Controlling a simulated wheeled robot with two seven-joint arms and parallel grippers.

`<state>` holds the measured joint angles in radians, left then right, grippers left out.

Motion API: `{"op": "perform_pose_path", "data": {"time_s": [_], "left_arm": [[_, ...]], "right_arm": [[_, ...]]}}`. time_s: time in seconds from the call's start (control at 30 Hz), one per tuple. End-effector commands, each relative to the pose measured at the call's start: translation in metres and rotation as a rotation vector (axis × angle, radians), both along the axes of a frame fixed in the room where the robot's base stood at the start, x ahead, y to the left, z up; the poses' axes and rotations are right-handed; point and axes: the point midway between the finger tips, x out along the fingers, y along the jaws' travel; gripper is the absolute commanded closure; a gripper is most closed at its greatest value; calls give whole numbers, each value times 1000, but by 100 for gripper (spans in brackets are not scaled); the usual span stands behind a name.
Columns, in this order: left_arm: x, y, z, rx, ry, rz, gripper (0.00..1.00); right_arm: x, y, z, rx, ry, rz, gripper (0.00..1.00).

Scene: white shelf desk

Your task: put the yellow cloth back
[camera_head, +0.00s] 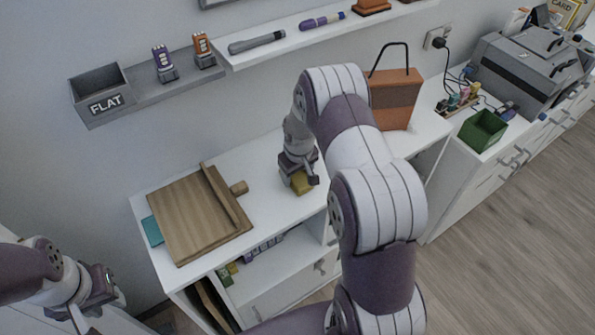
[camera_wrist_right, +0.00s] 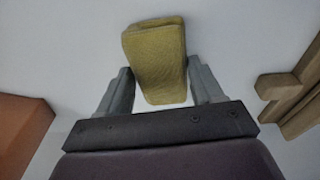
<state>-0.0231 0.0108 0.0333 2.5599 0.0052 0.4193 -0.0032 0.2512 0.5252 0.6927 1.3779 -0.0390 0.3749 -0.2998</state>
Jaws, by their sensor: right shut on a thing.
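The yellow cloth (camera_head: 302,184) is a small folded pad at the white desk top, below my right gripper (camera_head: 298,178). In the right wrist view the yellow cloth (camera_wrist_right: 156,58) sits between the two fingers of my right gripper (camera_wrist_right: 160,88), which is shut on it. The cloth is at or just above the desk surface; I cannot tell whether it touches. My left gripper (camera_head: 92,305) is at the lower left of the head view, away from the desk top, and whether it is open or shut is unclear.
A wooden board (camera_head: 190,220) lies on the desk (camera_head: 262,165) left of the cloth. A brown bag-like box (camera_head: 394,98) stands to the right. A wall shelf (camera_head: 290,40) holds pens, and a grey "FLAT" bin (camera_head: 100,90) hangs at left. A green box (camera_head: 482,130) stands farther right.

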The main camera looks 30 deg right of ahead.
Motion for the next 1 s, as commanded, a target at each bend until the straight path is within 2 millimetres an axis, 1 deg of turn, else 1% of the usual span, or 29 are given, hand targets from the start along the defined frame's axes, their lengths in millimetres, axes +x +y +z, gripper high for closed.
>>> {"op": "perform_pose_path", "data": {"time_s": [0.17, 0.2, 0.23, 0.27, 0.5, 0.57, 0.63, 0.67, 0.9, 1.0], "left_arm": [[0, 0, -3, 0, 0, 0, 66], [0, 0, -2, 0, 0, 0, 66], [0, 0, -2, 0, 0, 0, 66], [0, 0, -2, 0, 0, 0, 66], [0, 0, -2, 0, 0, 0, 66], [0, 0, 2, 0, 0, 0, 66], [0, 0, 0, 0, 0, 0, 66], [0, 0, -1, 0, 0, 0, 66], [0, 0, -3, 0, 0, 0, 66], [0, 0, -3, 0, 0, 0, 66]], "right_arm": [[0, 0, -4, 0, 1, 0, 62], [0, 0, -3, 0, 1, 0, 21], [0, 0, -3, 0, 1, 0, 11], [0, 0, -3, 0, 1, 0, 8], [0, 0, -2, 0, 1, 0, 8], [0, 0, 2, 0, 0, 0, 8], [-1, 0, 10, -1, -1, 0, 8], [-2, 0, 15, -1, -2, 0, 8], [-12, 4, 79, -2, -4, 0, 8], [-16, 5, 99, -1, -2, 0, 8]]}}
